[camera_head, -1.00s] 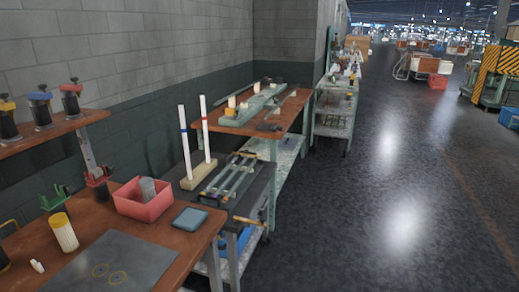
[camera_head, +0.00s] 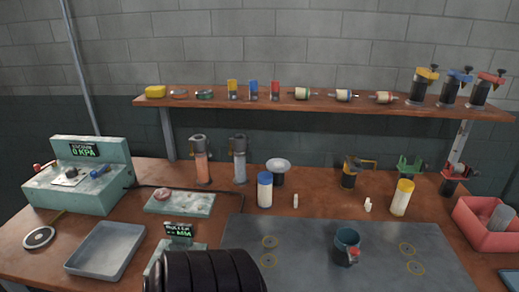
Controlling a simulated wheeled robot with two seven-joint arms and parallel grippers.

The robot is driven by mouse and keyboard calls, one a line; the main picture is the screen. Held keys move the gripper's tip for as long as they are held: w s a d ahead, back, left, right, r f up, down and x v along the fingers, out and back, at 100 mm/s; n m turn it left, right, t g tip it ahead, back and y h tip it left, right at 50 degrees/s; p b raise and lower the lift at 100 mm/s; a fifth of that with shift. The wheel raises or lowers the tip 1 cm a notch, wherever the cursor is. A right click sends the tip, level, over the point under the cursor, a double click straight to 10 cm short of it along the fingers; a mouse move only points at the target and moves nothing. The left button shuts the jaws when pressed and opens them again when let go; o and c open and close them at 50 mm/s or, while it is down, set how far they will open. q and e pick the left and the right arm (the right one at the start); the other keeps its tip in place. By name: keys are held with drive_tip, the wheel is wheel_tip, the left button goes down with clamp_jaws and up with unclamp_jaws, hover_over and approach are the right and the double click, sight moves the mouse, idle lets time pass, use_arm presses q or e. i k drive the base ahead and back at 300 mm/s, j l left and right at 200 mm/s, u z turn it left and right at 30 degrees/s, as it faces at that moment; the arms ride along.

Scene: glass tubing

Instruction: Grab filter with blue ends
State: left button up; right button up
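Neither of my grippers is in view.
The shelf (camera_head: 215,103) also holds coloured bottles and black clamped holders. A black ribbed cylinder fills the bottom foreground.

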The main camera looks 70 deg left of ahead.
sight(265, 178)
drive_tip(key=j+u, duration=0.15)
drive_tip(key=u, duration=2.05)
drive_tip(key=l+u, duration=0.1)
drive_tip(key=u, duration=0.3)
drive_tip(key=k+u, duration=0.1)
drive_tip(key=u, duration=0.3)
drive_tip(key=k+l+u, duration=0.1)
drive_tip(key=u, duration=0.3)
